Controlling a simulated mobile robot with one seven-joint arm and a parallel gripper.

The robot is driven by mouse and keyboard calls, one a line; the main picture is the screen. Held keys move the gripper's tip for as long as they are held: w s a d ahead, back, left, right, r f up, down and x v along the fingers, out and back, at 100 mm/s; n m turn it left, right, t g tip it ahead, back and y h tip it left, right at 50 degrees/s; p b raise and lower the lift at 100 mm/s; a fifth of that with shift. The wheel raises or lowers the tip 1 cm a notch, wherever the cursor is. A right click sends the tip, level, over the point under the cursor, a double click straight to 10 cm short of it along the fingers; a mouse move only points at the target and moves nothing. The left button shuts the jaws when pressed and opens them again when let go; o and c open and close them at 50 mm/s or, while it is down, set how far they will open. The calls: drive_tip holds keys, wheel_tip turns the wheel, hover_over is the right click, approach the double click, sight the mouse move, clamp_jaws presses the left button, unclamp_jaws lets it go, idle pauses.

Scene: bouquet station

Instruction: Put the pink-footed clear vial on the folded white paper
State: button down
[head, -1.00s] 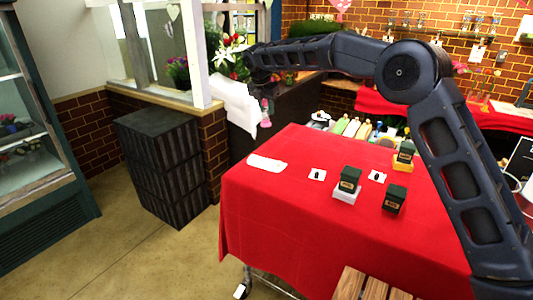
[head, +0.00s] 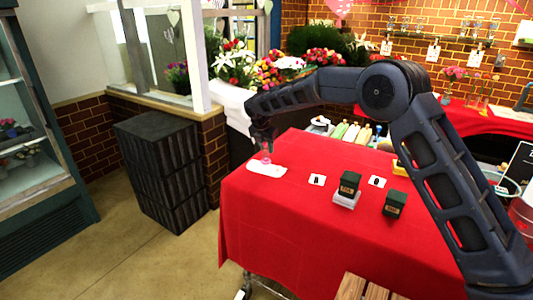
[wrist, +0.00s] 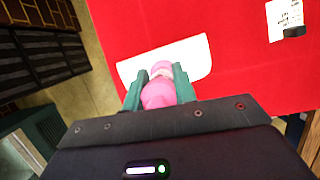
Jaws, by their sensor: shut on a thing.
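The folded white paper (head: 266,170) lies flat near the left far corner of the red table. It also shows in the wrist view (wrist: 195,57), just beyond the fingertips. My gripper (head: 263,146) is over the paper, pointing down. In the wrist view my gripper (wrist: 158,82) is shut on the pink-footed clear vial (wrist: 158,95), whose pink part sits between the two green fingers. In the head view the vial (head: 266,160) is a small pink shape at the paper; I cannot tell whether it touches the paper.
The red table (head: 290,215) also holds dark boxes (head: 348,184) (head: 394,203) and small white cards (head: 317,180) (head: 377,181) to the right. A dark crate stack (head: 163,165) stands on the floor at left. Flowers (head: 235,65) stand behind. The table's front left is clear.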

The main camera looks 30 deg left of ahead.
drive_tip(key=shift+f, duration=1.3)
drive_tip(key=shift+f, duration=0.15)
drive_tip(key=c, duration=1.1)
unclamp_jaws()
drive_tip(key=v, duration=1.2)
